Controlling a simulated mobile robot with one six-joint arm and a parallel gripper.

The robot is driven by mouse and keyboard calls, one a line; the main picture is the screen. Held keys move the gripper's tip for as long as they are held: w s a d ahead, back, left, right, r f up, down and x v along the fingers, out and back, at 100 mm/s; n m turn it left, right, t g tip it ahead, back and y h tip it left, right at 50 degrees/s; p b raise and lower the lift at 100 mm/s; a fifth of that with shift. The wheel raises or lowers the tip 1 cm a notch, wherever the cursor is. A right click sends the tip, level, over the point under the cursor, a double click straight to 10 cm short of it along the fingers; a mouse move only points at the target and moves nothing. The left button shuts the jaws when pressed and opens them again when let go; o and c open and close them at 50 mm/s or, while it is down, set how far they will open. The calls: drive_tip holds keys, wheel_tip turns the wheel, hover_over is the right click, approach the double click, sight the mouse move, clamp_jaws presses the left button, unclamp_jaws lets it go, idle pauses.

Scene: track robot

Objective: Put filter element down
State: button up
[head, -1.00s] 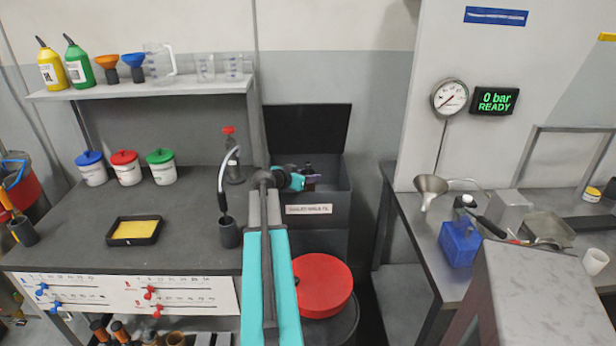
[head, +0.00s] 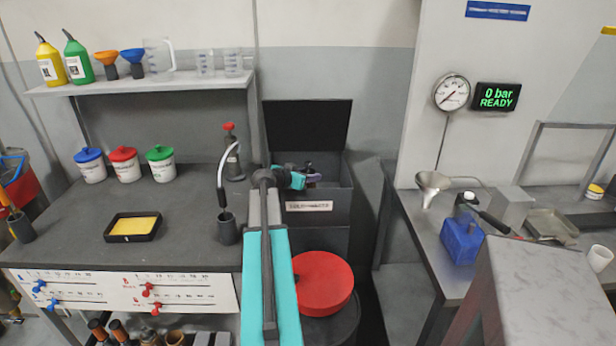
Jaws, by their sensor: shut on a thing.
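My arm reaches forward from the bottom centre of the head view. My gripper (head: 312,180) is at its far end, over the front part of an open dark grey bin (head: 318,219) with a label on its front. The gripper is small in view and partly hidden by my wrist. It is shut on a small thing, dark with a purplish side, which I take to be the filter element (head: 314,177). Its exact shape and its height above the bin floor cannot be told.
The bin's lid (head: 308,126) stands raised behind it. A red round lid (head: 323,283) on a drum is below in front. The right bench holds a funnel (head: 432,184) and a blue can (head: 461,241).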

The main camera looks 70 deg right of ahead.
sight(307, 173)
drive_tip(key=o, duration=1.1)
drive_tip(key=shift+f, duration=0.1)
drive_tip(key=shift+r+p, duration=0.2)
drive_tip(key=shift+p, duration=0.1)
drive_tip(key=shift+r+p, duration=0.6)
drive_tip(key=shift+p, duration=0.4)
drive_tip(key=b+v, duration=0.2)
drive_tip(key=v, duration=0.4)
drive_tip(key=shift+a+f, duration=0.1)
drive_tip(key=shift+f, duration=0.1)
drive_tip(key=shift+w+a+r, duration=0.15)
drive_tip(key=shift+a+r, duration=0.2)
drive_tip(key=shift+a, duration=0.25)
